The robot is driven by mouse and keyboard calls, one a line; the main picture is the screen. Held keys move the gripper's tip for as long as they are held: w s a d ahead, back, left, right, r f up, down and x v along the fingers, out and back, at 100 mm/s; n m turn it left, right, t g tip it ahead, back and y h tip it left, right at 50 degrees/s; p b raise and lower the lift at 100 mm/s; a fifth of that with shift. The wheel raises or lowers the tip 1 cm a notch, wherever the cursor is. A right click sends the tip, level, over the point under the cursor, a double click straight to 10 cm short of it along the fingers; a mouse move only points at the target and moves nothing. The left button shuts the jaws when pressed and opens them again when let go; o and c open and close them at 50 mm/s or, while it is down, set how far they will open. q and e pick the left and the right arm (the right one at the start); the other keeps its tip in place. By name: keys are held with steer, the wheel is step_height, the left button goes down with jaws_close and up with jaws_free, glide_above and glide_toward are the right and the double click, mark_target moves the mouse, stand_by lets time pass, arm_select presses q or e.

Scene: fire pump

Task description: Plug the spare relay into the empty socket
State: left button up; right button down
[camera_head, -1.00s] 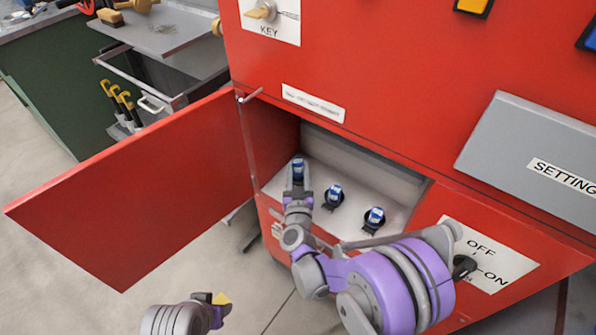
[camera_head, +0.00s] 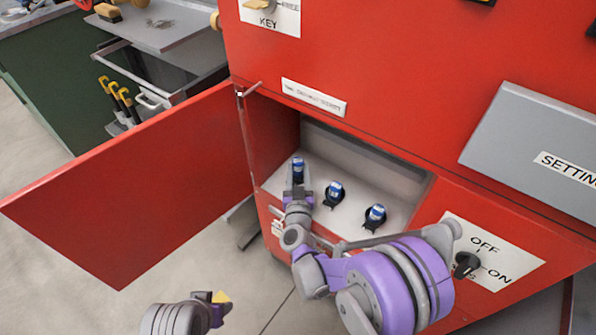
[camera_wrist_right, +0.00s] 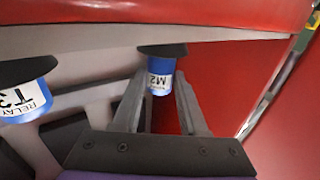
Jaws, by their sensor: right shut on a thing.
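My right gripper (camera_head: 298,189) reaches into the open red compartment, shut on the leftmost blue relay (camera_head: 298,168). In the right wrist view this relay (camera_wrist_right: 161,80) carries an "M2" label and stands between the two fingers. A black socket (camera_wrist_right: 162,50) is at its end; I cannot tell whether the relay is fully seated. Two other blue relays, a middle one (camera_head: 334,190) and a right one (camera_head: 376,212), stand in black sockets on the white panel. My left gripper (camera_head: 217,309) is at the bottom of the head view, beside a small yellow piece; its jaws are unclear.
The red cabinet door (camera_head: 130,185) hangs open to the left. The black OFF/ON knob (camera_head: 466,265) and the grey settings cover (camera_head: 535,145) are right of the compartment. A relay marked "T3" (camera_wrist_right: 25,101) is close beside the gripper in the wrist view. A grey tool cart (camera_head: 160,60) stands behind.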

steer(key=shift+f, duration=0.2)
steer(key=shift+f+b, duration=0.35)
steer(key=shift+b, duration=0.1)
steer(key=shift+c, duration=1.8)
jaws_free()
steer(key=s+p, duration=0.1)
steer(key=s, duration=0.9)
steer(key=shift+s, duration=0.4)
steer(key=shift+r, duration=0.15)
